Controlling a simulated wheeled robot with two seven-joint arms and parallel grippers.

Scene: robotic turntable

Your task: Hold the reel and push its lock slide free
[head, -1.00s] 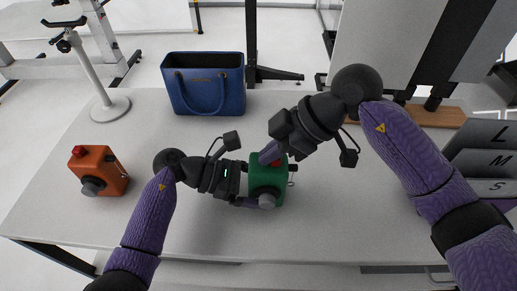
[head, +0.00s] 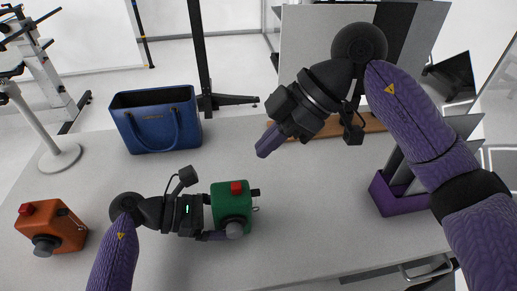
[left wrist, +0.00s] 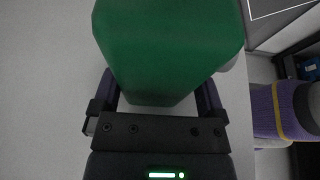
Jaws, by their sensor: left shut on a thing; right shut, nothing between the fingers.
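The green reel (head: 231,211) stands on the table, with a red lock slide (head: 237,188) on its top, a grey knob at the front and a dark stub on its right side. My left gripper (head: 208,216) is shut on the reel from the left. In the left wrist view the reel (left wrist: 165,45) sits between the two fingers. My right gripper (head: 268,145) is shut and empty, above the table to the upper right of the reel, apart from it. I cannot tell how far the slide has travelled.
An orange reel (head: 50,229) with a red top part stands at the left. A blue bag (head: 157,120) is behind, and a purple holder with grey plates (head: 396,196) is at the right. The table (head: 315,215) right of the green reel is clear.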

